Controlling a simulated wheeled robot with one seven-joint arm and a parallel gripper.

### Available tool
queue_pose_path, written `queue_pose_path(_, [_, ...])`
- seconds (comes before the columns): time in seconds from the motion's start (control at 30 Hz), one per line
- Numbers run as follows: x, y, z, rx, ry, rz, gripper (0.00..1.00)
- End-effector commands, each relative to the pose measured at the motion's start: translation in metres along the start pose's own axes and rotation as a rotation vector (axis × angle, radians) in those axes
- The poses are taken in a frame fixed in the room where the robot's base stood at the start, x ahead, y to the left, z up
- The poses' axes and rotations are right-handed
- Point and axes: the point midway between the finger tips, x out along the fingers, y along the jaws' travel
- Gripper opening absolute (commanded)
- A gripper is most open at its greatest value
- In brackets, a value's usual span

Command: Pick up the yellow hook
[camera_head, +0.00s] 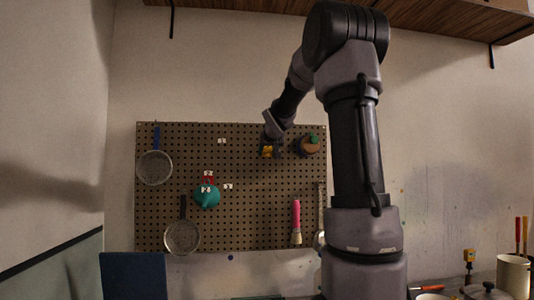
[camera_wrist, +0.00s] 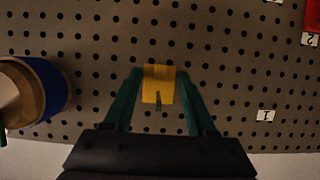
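The yellow hook (camera_head: 267,152) is on the upper right part of the pegboard in the head view. In the wrist view the yellow hook (camera_wrist: 158,84) lies between the two green fingers of my gripper (camera_wrist: 160,82), with a short dark peg at its lower edge. My gripper (camera_head: 271,142) is at the hook in the head view, where its fingers are too small to make out. In the wrist view the fingers stand apart on either side of the hook, with narrow gaps showing. Any contact at the fingertips is hard to see.
The pegboard (camera_head: 240,215) is behind the hook. Strainers (camera_head: 155,167), a teal item (camera_head: 207,196) and a pink-handled brush (camera_head: 296,216) hang elsewhere. A wooden shelf (camera_head: 440,18) is above.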

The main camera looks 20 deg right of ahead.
Motion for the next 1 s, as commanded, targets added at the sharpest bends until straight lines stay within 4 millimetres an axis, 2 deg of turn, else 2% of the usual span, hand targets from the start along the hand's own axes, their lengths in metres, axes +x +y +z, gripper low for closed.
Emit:
queue_pose_path(0.03, [0.000, 0.000, 0.000, 0.000, 0.000, 0.000, 0.38])
queue_pose_path(0.13, [0.000, 0.000, 0.000, 0.000, 0.000, 0.000, 0.00])
queue_pose_path(0.47, [-0.001, 0.000, 0.000, 0.001, 0.000, 0.000, 0.00])
queue_pose_path(0.67, [-0.013, 0.000, -0.006, 0.003, 0.003, 0.001, 0.00])
queue_pose_path(0.77, [-0.027, 0.000, -0.011, 0.002, 0.005, 0.001, 0.00])
queue_pose_path(1.0, [-0.086, -0.001, -0.016, 0.001, 0.006, -0.001, 0.00])
